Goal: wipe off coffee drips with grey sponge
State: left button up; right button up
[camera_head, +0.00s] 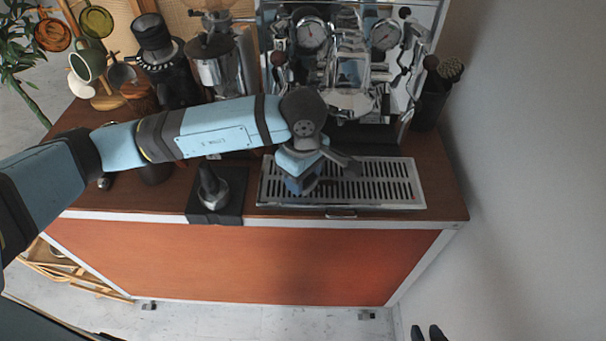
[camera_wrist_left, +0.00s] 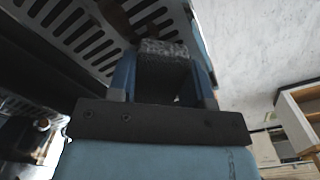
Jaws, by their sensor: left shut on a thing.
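My left gripper (camera_head: 306,186) is over the left part of the slotted metal drip tray (camera_head: 408,203), pointing down. In the left wrist view the gripper (camera_wrist_left: 165,75) is shut on the grey speckled sponge (camera_wrist_left: 165,48), held between its two blue fingers. The sponge is hidden by the gripper in the head view. The drip tray also shows in the wrist view (camera_wrist_left: 60,14), with a brown patch (camera_wrist_left: 117,18) on it beside the sponge. I cannot tell whether the sponge touches the tray. The tips of my right gripper (camera_head: 427,333) show apart at the bottom edge, away from the cart.
The espresso machine (camera_head: 345,75) stands behind the tray. A tamper on a black mat (camera_head: 229,213) is left of it. The grinder (camera_head: 212,65) and hanging cups (camera_head: 88,62) are at back left. A black container (camera_head: 431,103) stands at right. The counter's right front corner is clear.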

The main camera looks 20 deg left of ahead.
pick_arm(q)
jog(key=shift+f, duration=0.3)
